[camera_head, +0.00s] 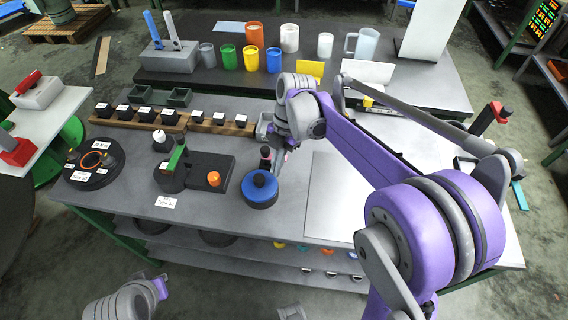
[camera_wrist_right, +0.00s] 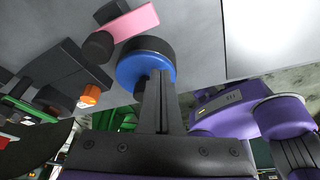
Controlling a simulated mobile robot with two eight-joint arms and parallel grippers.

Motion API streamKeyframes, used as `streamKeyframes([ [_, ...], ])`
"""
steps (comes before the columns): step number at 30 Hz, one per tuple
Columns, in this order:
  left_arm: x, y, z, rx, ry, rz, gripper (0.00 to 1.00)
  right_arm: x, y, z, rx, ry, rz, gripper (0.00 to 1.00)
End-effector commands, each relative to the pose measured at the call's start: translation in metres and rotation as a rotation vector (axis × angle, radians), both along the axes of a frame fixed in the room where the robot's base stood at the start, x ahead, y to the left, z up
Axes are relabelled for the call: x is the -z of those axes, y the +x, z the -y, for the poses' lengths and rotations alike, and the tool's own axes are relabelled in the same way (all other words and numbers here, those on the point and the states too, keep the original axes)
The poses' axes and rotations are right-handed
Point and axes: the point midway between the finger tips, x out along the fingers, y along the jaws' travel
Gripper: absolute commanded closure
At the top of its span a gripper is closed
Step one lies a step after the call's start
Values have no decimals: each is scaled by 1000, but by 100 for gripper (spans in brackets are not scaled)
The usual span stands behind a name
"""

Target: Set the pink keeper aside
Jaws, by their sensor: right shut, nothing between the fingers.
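The pink keeper (camera_wrist_right: 138,22) is a pink block lying on the grey bench just beyond the blue-topped disc, at the top of the wrist view. A black round knob (camera_wrist_right: 98,46) is close to its left end. In the head view the keeper is mostly hidden by my right gripper (camera_head: 279,166). The right gripper is shut and empty, and its fingers (camera_wrist_right: 158,85) point toward the blue-topped disc (camera_wrist_right: 146,64), apart from the keeper. The disc also shows in the head view (camera_head: 259,188). Only part of my left wrist (camera_head: 158,287) shows at the bottom left; its fingers cannot be made out.
A dark fixture with an orange knob (camera_head: 214,179) and a green bar (camera_head: 176,157) stands left of the disc. A wooden rack of black-and-white blocks (camera_head: 170,120) and several mugs (camera_head: 254,33) are behind. A pale mat (camera_head: 335,205) to the right is largely clear.

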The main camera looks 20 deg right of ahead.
Motion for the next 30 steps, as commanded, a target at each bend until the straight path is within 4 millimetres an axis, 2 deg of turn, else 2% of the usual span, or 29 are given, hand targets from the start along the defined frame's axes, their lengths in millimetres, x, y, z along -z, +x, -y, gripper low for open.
streamKeyframes([
  [1, -2, 1, 0, 0, 0, 1, 100, -16, 5, 5, 5, -1, 0, 100],
  [6, -6, 2, 0, 0, 0, 3, 100, -52, 16, 12, 4, -2, 1, 100],
  [12, -7, 2, 0, 0, 0, 4, 100, -78, 23, 17, 3, -2, 1, 100],
  [18, -8, 2, 0, 0, 0, 4, 100, -85, 25, 19, 3, -1, 0, 100],
  [30, -8, 2, 0, 0, 0, 4, 100, -85, 25, 18, 3, -1, 0, 100],
])
